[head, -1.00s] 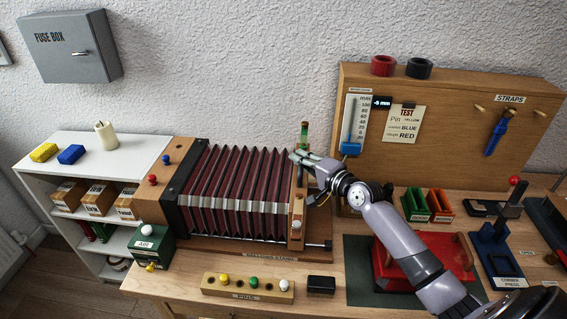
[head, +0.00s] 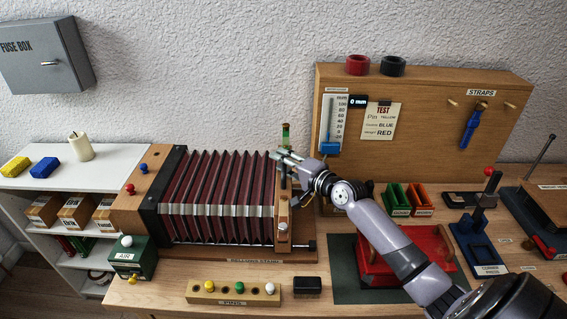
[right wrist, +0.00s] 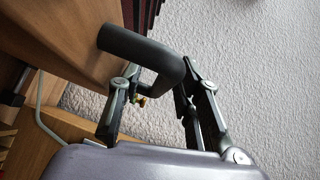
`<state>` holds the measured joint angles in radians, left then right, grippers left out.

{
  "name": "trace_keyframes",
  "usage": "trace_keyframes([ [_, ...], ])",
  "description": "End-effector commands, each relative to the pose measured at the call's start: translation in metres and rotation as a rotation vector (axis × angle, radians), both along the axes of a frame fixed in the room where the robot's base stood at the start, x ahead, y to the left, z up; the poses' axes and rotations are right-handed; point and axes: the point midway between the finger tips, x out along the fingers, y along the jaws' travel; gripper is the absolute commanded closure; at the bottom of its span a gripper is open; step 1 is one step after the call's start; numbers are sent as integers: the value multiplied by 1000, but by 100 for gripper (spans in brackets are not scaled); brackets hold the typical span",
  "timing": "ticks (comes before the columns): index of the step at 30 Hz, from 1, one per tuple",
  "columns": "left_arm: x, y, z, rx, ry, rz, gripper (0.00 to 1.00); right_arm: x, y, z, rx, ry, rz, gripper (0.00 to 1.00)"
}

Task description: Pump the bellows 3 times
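The bellows (head: 215,192) lie on their stand (head: 225,252) at the left of the bench, dark red pleats spread between a wooden block (head: 135,200) and an upright wooden end board (head: 283,222). My right gripper (head: 279,166) is at the top of the end board. In the right wrist view, a dark bent handle (right wrist: 140,50) runs between the fingers of my right gripper (right wrist: 158,92), which seem closed around it; the contact at the left finger is not clear. My left gripper is not in view. A gauge display (head: 358,101) reads 0 mm.
A green AIR box (head: 133,262) and a pins rack (head: 232,292) stand in front of the bellows. A red tray (head: 425,245) lies under my right forearm. A wooden panel (head: 430,125) rises behind, with a test card (head: 380,121).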

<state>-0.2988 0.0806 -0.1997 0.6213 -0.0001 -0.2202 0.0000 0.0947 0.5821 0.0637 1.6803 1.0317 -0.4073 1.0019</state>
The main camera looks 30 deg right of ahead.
Motion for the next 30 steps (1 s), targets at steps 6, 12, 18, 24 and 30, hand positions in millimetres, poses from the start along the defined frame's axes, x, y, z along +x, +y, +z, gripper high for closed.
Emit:
trace_keyframes([
  [6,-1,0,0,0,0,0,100,-7,-1,0,0,1,0,68],
  [12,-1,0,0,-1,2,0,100,-38,-7,4,-2,3,1,68],
  [18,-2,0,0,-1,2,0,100,-76,-14,9,-2,4,1,68],
  [24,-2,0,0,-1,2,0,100,-103,-19,14,-2,3,0,68],
  [30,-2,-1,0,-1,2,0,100,-115,-21,17,-1,1,0,68],
])
